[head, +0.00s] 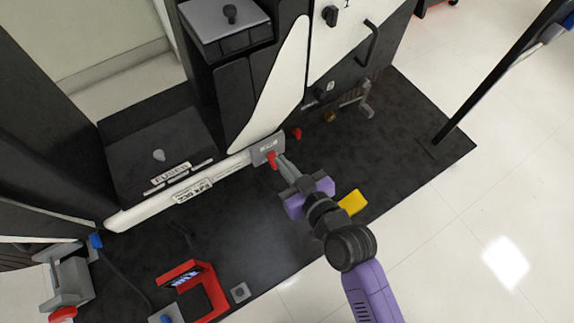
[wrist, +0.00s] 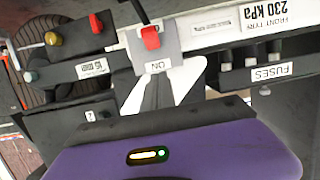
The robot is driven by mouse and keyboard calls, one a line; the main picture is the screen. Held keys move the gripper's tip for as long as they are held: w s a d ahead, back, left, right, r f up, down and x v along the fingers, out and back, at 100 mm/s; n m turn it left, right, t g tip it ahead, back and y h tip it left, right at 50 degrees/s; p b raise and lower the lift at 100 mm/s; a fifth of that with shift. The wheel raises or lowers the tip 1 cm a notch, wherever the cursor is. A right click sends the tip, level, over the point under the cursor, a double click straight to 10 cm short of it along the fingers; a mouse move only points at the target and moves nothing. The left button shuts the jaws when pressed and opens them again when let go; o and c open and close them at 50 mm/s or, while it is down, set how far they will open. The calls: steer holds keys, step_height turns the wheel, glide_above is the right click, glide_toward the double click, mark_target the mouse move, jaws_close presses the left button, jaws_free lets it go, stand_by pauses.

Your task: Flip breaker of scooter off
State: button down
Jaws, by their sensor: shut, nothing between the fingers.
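The scooter's breaker is a grey plate (head: 267,149) with a red lever (head: 272,158), at the end of the white side rail. In the wrist view the red lever (wrist: 150,38) stands on the grey plate, above a small upside-down label that appears to read ON. My gripper (head: 281,163) is shut and empty, with its tips right at the red lever in the head view. I cannot tell whether they touch it.
A red knob (wrist: 95,22) and a brass knob (wrist: 54,38) sit beside the breaker. A panel labelled FUSES (wrist: 270,73) is on the other side. On the dark mat lie a red-framed device (head: 192,288) and a yellow block (head: 352,202). A black post (head: 480,95) stands right.

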steer(key=s+d+f, duration=0.1)
steer(key=s+d, duration=0.4)
steer(key=s, duration=0.3)
steer(key=shift+d+f+b, duration=0.25)
steer(key=shift+f+b, duration=0.05)
steer(key=shift+f, duration=0.05)
